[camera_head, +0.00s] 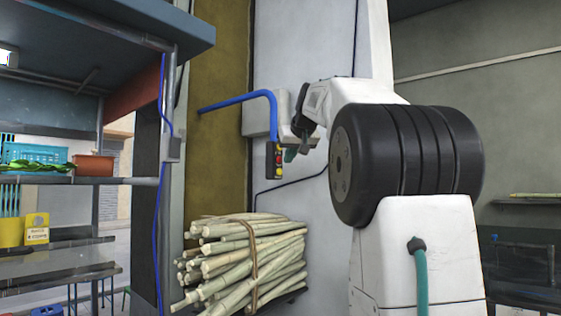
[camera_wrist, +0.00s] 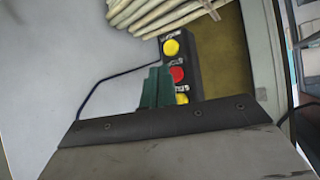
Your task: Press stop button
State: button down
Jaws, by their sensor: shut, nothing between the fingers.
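A dark button box (camera_head: 269,160) hangs at the end of a blue pipe in the head view. It also fills the middle of the wrist view (camera_wrist: 193,62), with a yellow button (camera_wrist: 171,47), a red button (camera_wrist: 177,74) and another yellow button (camera_wrist: 182,98) in a row. Their small labels are too blurred to read. My gripper (camera_head: 289,155) is shut and empty, just right of the box.
A tied bundle of sugarcane (camera_head: 245,260) lies below the box. The blue pipe (camera_head: 235,101) runs from the brown wall to the box. A shelf frame (camera_head: 70,181) with a green-filled tray stands at the left. A dark cable (camera_head: 290,184) runs along the pale wall.

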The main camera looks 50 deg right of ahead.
jog(key=shift+w, duration=0.15)
jog(key=shift+w, duration=0.3)
jog(key=shift+w, duration=0.45)
dwell(0.8)
jog(key=shift+s, duration=0.9)
jog(key=s, duration=0.5)
jog(key=shift+d, duration=0.15)
dwell(0.9)
